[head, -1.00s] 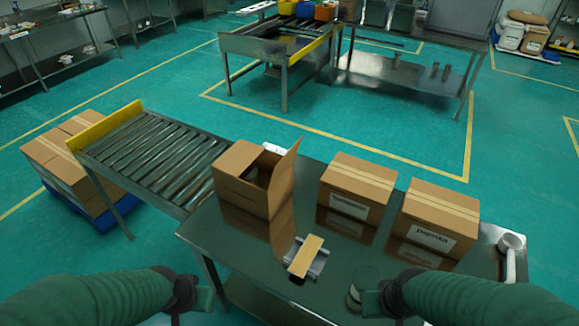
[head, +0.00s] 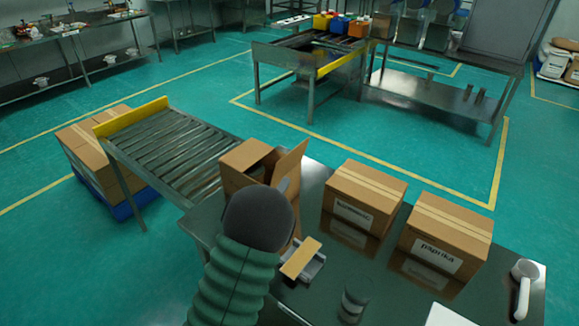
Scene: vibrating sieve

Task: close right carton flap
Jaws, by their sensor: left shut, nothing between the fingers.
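The open carton (head: 236,178) stands on the metal table at the end of the roller conveyor. Its right flap (head: 291,168) stands up and leans outward to the right. The other top flaps look folded in, with a dark gap between them and the right flap. My left gripper (head: 259,214) is in front of the carton and covers much of its near side. It is shut and empty, with its fingers mostly hidden behind the dark wrist. I cannot tell whether it touches the carton. My right gripper is out of view.
Two taped cartons (head: 364,196) (head: 444,236) stand to the right on the table. A tape dispenser (head: 302,262) lies close to my left arm. A clear cup (head: 354,298) and a white handheld tool (head: 524,284) are nearer the front and right. The roller conveyor (head: 172,150) is at left.

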